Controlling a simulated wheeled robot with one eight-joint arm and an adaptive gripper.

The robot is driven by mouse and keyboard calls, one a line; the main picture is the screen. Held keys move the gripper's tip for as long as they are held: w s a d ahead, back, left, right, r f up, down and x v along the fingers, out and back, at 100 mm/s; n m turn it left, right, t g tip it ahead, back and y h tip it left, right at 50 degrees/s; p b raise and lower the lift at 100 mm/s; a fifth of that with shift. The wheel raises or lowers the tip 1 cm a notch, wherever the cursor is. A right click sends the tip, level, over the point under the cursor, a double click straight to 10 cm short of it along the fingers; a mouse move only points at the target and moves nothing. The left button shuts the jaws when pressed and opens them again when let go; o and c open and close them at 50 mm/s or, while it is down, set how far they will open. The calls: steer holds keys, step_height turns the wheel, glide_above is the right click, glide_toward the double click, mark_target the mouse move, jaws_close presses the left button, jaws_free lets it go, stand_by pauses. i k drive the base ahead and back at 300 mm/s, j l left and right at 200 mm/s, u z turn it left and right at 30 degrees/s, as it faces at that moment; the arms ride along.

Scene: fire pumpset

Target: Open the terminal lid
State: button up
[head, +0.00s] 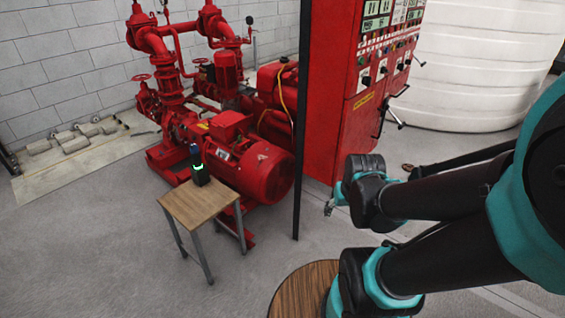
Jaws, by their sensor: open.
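A red electric motor (266,172) lies on its side in the middle left of the head view. A red terminal box (230,124) sits on top of it, and its upper face looks like a closed lid. The lid's edge and any catch are too small to make out. My gripper (329,208) shows only as a small grey tip past my black and teal arm, to the right of the motor and well apart from the box. It is open, with nothing visible in it. The rest of the gripper is hidden behind the arm.
A small wooden table (200,204) with a dark, green-lit device (199,165) stands before the motor. A thin dark post (302,120) and a red control cabinet (350,90) stand right of it. A round wooden top (303,289) is low in front. Grey floor (100,270) at left is clear.

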mark_target(231, 118)
steer(key=i+u, duration=0.35)
steer(key=i, duration=0.15)
steer(key=i+l+u, duration=0.35)
steer(key=i, duration=0.15)
steer(key=i+l+u, duration=0.3)
steer(key=i, duration=0.15)
